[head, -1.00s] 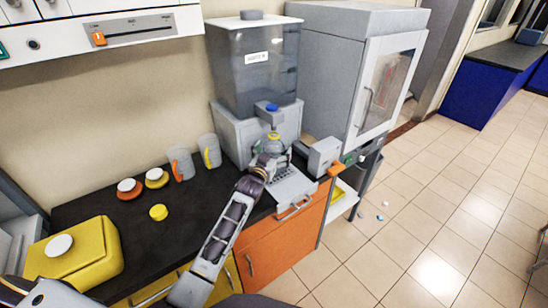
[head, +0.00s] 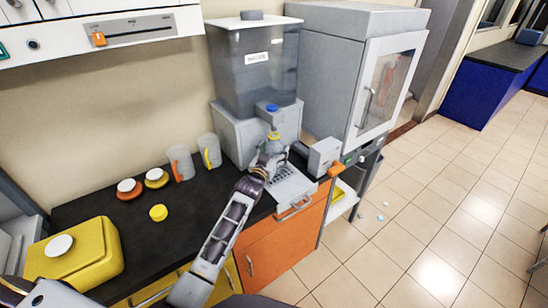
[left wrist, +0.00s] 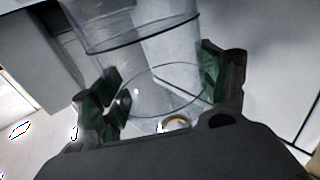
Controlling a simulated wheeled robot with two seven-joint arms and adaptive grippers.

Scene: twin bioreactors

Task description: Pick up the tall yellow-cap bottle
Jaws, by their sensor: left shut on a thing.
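My left gripper (head: 272,154) is at the dispenser's front, over the grey grated tray. In the left wrist view the clear bottle wall (left wrist: 160,85) stands between the two dark green fingers of the left gripper (left wrist: 165,85). The gripper hides most of the bottle in the head view, and I cannot tell if its base touches anything. My right gripper is not in view.
A grey dispenser (head: 253,75) with a blue knob (head: 271,107) stands close behind the gripper. Two clear jugs (head: 209,151), a loose yellow cap (head: 158,212) and a yellow container (head: 75,255) are on the black counter (head: 125,215). A grey cabinet (head: 340,70) stands to the right.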

